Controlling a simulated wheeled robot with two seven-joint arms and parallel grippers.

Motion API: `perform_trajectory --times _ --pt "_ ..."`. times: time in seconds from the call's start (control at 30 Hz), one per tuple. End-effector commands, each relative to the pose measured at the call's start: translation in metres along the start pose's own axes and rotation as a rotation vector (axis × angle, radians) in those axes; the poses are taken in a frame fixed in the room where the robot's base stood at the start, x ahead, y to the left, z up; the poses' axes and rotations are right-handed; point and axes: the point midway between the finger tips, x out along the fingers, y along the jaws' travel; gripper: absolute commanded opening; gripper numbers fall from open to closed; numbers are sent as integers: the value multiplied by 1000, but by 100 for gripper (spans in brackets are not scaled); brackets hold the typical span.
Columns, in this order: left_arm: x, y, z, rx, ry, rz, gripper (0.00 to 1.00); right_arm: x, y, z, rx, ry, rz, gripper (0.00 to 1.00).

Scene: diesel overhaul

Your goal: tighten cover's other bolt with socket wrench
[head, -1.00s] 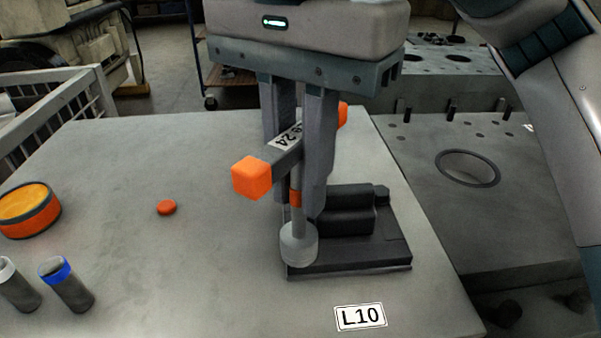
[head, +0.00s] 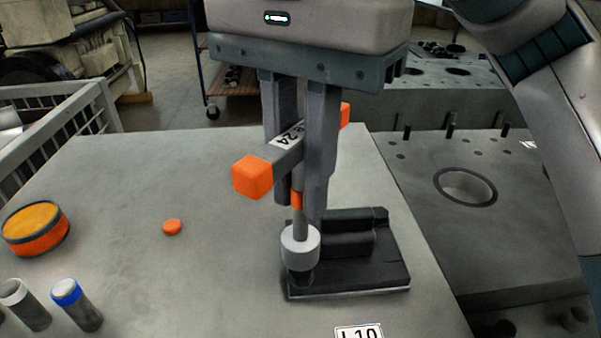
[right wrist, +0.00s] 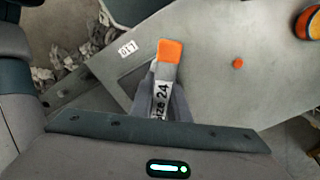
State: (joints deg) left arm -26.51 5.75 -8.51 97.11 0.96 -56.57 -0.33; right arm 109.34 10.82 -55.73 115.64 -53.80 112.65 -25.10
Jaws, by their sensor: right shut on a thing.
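My right gripper (head: 302,195) points down and is shut on the grey bar of the T-shaped socket wrench (head: 252,178). The wrench has orange ends, a label reading 24, and a vertical shaft with a pale socket (head: 300,247) at the bottom. The socket is over the front left corner of a black stand (head: 350,285), just above a dark post there. In the right wrist view the wrench's orange end (right wrist: 169,51) and label show between the fingers. The left gripper is out of view. I cannot make out the cover or its bolts.
The grey table (head: 150,180) holds an orange disc (head: 172,227), an orange round container (head: 36,232) and several small cylinders, one blue-banded (head: 76,303). A grey metal block (head: 480,240) with a round opening and upright studs stands right.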

Motion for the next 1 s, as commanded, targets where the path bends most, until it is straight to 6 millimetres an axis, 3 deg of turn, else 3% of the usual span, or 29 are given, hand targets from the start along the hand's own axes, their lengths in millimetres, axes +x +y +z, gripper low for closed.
perform_trajectory --times 0.17,0.6,1.0 --pt "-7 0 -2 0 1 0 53 -10 0 0 0 0 -1 0" --pt "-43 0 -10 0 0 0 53 -59 0 0 0 0 -1 0" --pt "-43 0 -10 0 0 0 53 -60 0 0 0 0 -1 0"
